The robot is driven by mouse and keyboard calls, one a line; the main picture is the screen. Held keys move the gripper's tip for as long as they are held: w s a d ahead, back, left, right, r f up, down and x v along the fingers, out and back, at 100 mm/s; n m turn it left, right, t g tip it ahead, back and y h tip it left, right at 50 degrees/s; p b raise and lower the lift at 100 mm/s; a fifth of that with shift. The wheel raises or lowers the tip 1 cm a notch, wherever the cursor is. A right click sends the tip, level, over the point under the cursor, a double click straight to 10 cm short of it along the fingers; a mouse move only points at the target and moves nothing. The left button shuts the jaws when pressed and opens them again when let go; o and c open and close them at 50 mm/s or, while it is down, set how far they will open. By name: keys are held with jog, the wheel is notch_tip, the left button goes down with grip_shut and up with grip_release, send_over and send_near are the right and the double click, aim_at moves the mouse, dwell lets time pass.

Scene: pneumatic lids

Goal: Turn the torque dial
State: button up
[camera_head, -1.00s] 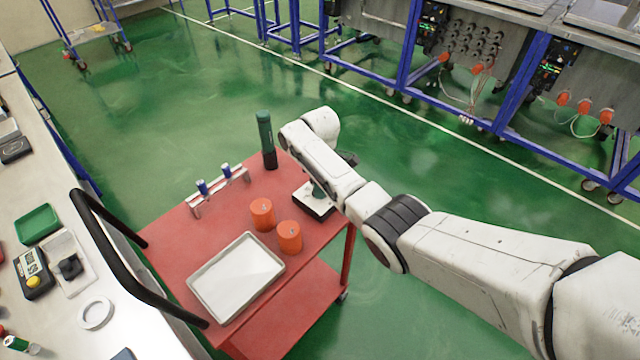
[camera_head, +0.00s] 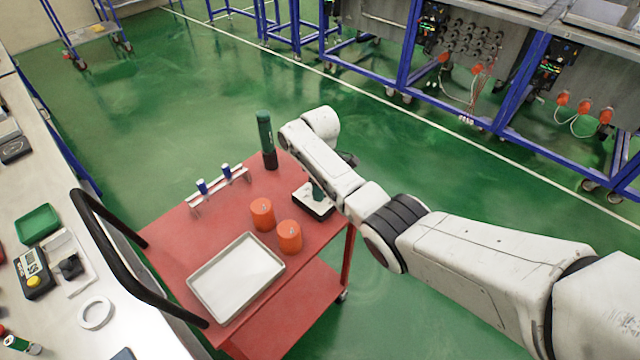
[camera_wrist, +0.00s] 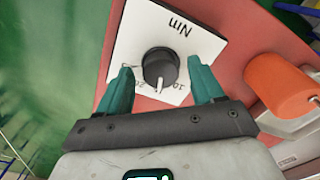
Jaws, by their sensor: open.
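The torque dial is a round black knob (camera_wrist: 160,66) with a white pointer line on a white plate (camera_wrist: 185,30) marked "Nm" in the wrist view. Numbers show around the knob, partly hidden. My gripper (camera_wrist: 160,88) is open, with one teal finger on each side of the knob and a visible gap on both sides. I cannot tell how far above the plate the fingertips are. In the head view the dial's box (camera_head: 314,203) stands at the right end of the red cart's top (camera_head: 185,245), and my arm hides most of the knob.
Two orange cylinders (camera_head: 262,214) and a grey tray (camera_head: 236,277) are on the cart. One cylinder (camera_wrist: 280,85) is near my right finger in the wrist view. A dark green upright tool (camera_head: 266,140) and a rack with blue-topped pieces (camera_head: 218,188) stand at the back.

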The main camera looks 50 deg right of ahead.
notch_tip(320, 180, up, 11)
jog(key=shift+b, duration=0.3)
dwell(0.4)
jog(key=shift+s+f, duration=0.1)
jog(key=shift+f, duration=0.15)
dwell(0.3)
